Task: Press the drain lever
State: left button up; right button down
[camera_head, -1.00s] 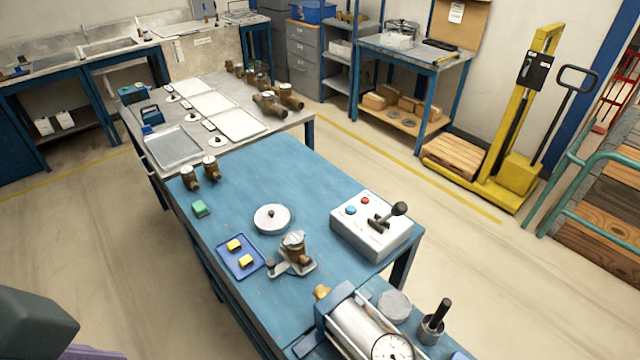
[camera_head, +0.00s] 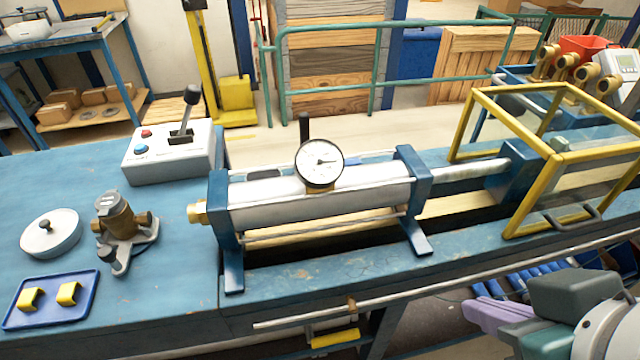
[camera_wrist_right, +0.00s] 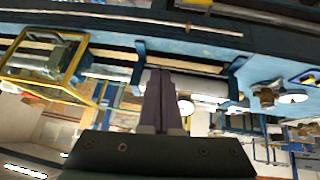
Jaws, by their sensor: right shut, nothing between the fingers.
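Two levers show in the head view, and I cannot tell for sure which is the drain lever. A yellow-gripped lever (camera_head: 335,339) hangs at the bench's front edge, below a thin metal rod. A black-knobbed lever (camera_head: 187,115) stands up from the white control box (camera_head: 170,152). My right gripper (camera_head: 478,308) is at the lower right of the head view, in front of the bench and right of the yellow grip, touching neither lever. In the right wrist view its purple fingers (camera_wrist_right: 160,74) are together and empty. My left gripper is out of view.
A steel cylinder (camera_head: 320,204) with a dial gauge (camera_head: 320,163) lies along the blue bench (camera_head: 170,270). A yellow-framed guard (camera_head: 515,110) stands at its right end. A brass meter (camera_head: 118,217) and a blue tray (camera_head: 52,298) are at left. Space before the bench is free.

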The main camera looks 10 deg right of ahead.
jog(key=w+a+f+t+b, duration=0.2)
jog(key=a+f+b, duration=0.1)
jog(key=f+b, duration=1.1)
jog(key=w+a+f+t+y+b, duration=0.1)
jog(key=a+f+t+b, duration=0.1)
jog(key=f+b, duration=1.3)
jog(key=shift+w+a+f, duration=0.35)
jog(key=shift+a+f, duration=0.15)
jog(key=shift+f, duration=0.3)
jog(key=s+f+b+x, duration=0.1)
jog(key=b+x, duration=0.3)
jog(key=x, duration=0.9)
jog(key=shift+s+a+f+b, duration=0.25)
jog(key=shift+f+b, duration=0.1)
jog(key=shift+f, duration=0.1)
